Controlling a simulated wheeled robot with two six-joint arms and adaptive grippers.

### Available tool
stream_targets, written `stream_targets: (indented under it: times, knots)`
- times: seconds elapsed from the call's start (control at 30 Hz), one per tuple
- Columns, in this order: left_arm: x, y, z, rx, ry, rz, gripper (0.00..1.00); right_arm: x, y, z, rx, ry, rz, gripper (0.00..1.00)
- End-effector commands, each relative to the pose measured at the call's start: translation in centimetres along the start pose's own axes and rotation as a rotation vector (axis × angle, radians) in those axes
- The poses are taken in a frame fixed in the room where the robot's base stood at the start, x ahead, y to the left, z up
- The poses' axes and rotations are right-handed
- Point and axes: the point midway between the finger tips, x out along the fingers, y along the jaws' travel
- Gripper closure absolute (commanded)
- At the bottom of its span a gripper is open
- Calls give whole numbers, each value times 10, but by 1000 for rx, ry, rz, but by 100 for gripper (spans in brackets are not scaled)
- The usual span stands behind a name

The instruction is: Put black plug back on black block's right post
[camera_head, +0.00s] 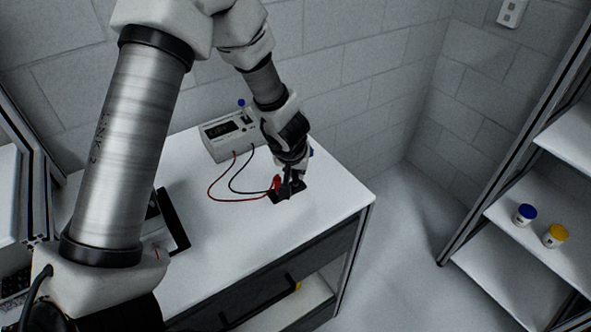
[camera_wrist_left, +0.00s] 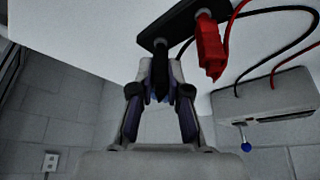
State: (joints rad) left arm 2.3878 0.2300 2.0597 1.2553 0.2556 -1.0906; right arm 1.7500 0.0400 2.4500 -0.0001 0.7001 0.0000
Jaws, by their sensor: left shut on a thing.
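The black block (camera_head: 291,194) lies on the white table top near its right end, and it also shows at the top of the left wrist view (camera_wrist_left: 182,27). A red plug (camera_head: 276,182) stands on the block's left post; it shows clearly in the left wrist view (camera_wrist_left: 209,48). My left gripper (camera_head: 289,178) points down over the block's right side. Its fingers (camera_wrist_left: 160,88) are shut on the black plug (camera_wrist_left: 160,62), whose end meets the block at the right post. I cannot tell how deep it sits. My right gripper is not in view.
A meter (camera_head: 230,136) with a display stands behind the block; red (camera_head: 212,188) and black leads run from it across the table. A dark-framed object (camera_head: 172,222) lies left. Shelves at right hold a blue-capped jar (camera_head: 524,214) and a yellow-capped jar (camera_head: 555,236).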

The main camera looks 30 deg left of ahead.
Motion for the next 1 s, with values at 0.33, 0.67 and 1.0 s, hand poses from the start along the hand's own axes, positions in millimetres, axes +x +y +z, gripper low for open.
stream_targets:
  times: [0.33, 0.67, 1.0]
  knots:
    - [-1, 0, 0, 0, 0, 0, 100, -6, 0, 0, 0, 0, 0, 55]
    - [1, 0, 0, 0, 0, 0, 100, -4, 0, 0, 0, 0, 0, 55]
    - [3, 0, 1, 0, 0, 0, 100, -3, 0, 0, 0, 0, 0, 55]
